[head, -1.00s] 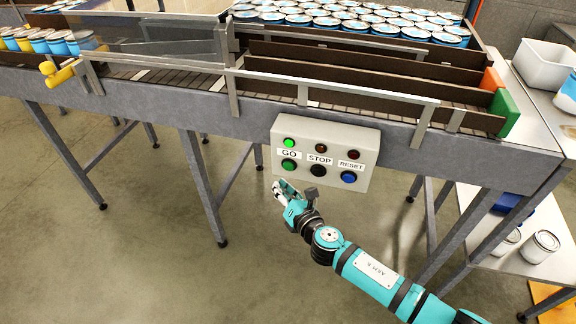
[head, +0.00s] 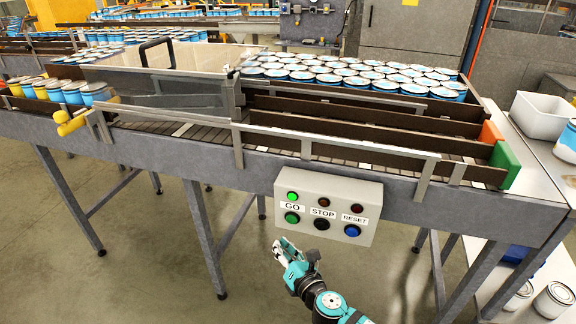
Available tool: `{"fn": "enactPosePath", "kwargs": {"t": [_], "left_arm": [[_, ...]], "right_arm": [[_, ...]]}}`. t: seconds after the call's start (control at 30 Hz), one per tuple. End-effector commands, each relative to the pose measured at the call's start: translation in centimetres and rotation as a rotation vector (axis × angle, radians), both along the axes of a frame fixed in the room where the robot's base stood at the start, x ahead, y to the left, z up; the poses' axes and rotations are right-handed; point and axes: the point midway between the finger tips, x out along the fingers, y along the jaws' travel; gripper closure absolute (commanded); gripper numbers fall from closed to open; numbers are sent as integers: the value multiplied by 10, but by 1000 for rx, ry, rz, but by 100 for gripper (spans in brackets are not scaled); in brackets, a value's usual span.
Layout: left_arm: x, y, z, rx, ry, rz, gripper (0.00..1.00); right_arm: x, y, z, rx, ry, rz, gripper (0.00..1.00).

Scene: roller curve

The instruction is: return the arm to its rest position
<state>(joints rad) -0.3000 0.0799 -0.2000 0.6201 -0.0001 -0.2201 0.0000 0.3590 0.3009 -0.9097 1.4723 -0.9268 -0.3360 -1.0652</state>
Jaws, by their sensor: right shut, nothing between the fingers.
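My right gripper (head: 281,246) is in the lower middle of the head view. It is shut and empty, just below the control box, with a gap to its buttons. My teal and black right arm (head: 328,303) comes up from the bottom edge. The grey control box (head: 329,238) hangs on the conveyor's front side. It has GO, STOP and RESET labels, and the lamp above GO (head: 292,197) glows green. My left gripper is not in view.
The conveyor (head: 185,131) with its rails runs across above the gripper. Many blue cans (head: 350,77) stand on it. Table legs (head: 204,240) flank the gripper. A white bin (head: 541,115) stands at the right. The floor (head: 150,270) at the lower left is clear.

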Motion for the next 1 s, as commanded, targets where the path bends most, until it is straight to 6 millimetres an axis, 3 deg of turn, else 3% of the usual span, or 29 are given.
{"fn": "enactPosePath", "kwargs": {"t": [0.07,0.17,0.27,0.33,0.47,0.57,0.7,0.77,0.9,1.0], "left_arm": [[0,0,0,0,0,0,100],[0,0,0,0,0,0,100],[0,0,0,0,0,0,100],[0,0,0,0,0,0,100],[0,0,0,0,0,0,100],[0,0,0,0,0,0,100],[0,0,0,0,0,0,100],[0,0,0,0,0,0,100],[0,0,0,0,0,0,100],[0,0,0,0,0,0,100]], "right_arm": [[0,-2,-3,7,11,-5,100],[-1,-13,-27,56,88,-47,100],[-7,-38,-75,169,247,-142,100],[-19,-61,-119,281,387,-240,100],[-58,-103,-202,504,638,-454,100],[-100,-133,-260,668,800,-636,100],[-174,-170,-330,889,983,-909,100],[-210,-183,-356,981,1046,-1034,100],[-302,-209,-406,1182,1150,-1342,100],[-370,-223,-432,1315,1183,-1566,100]]}}
